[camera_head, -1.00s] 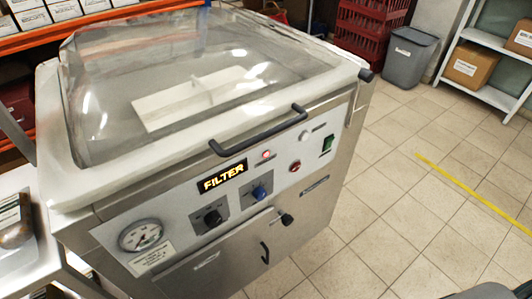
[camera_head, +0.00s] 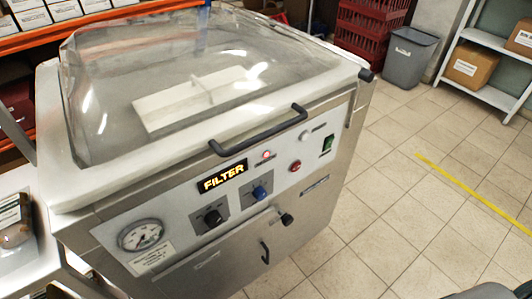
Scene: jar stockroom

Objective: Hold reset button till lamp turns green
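A steel vacuum-chamber machine with a clear domed lid (camera_head: 190,75) fills the left and middle of the head view. Its sloping front panel has a lit amber display (camera_head: 222,176) reading FILTER. To the right of the display are a small reddish light (camera_head: 266,155), a pale round button (camera_head: 302,138), a round red lamp or button (camera_head: 295,165) and a green rocker switch (camera_head: 327,145). The small labels are unreadable, so I cannot tell which control is reset. No green lamp shows.
A black lid handle (camera_head: 258,130) juts out above the panel. A black knob (camera_head: 212,218), a blue knob (camera_head: 261,192) and a gauge (camera_head: 141,235) sit lower. Tiled floor to the right is clear. A grey bin (camera_head: 409,57) and red crates (camera_head: 365,28) stand behind.

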